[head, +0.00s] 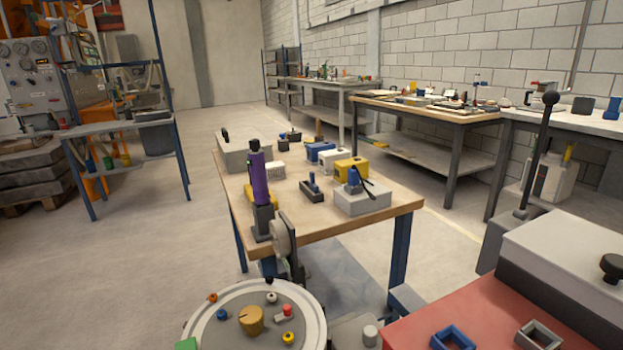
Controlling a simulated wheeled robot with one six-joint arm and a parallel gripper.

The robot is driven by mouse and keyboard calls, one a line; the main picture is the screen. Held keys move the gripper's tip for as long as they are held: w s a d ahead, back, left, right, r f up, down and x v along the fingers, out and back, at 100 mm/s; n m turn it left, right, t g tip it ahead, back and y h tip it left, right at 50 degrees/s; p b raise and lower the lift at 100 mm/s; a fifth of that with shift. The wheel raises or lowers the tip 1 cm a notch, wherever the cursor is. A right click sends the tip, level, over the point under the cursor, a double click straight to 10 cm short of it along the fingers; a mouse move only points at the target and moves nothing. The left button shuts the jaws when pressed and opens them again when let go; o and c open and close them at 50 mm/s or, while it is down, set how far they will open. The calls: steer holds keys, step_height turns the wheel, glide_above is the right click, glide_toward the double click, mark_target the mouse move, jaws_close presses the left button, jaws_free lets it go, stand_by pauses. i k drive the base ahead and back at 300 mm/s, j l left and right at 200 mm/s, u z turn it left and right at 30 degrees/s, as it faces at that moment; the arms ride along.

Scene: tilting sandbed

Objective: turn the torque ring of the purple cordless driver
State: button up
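The purple cordless driver (259,180) stands upright near the front left corner of the wooden-topped table (395,210). Its purple body has a dark top end and meets a dark grey block (263,221) below. The torque ring is too small to tell apart from the dark parts at this distance. My gripper does not show in the head view, so its opening and its place relative to the driver are hidden.
A grey wheel (282,238) sits at the table's front edge, just right of the driver. A yellow box (351,169), blue box (320,151) and grey blocks share the table. A round panel with knobs (205,335) and a red-topped bench (410,330) fill the foreground. Floor is open at left.

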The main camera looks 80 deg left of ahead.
mark_target(254, 145)
steer(key=u, duration=2.4)
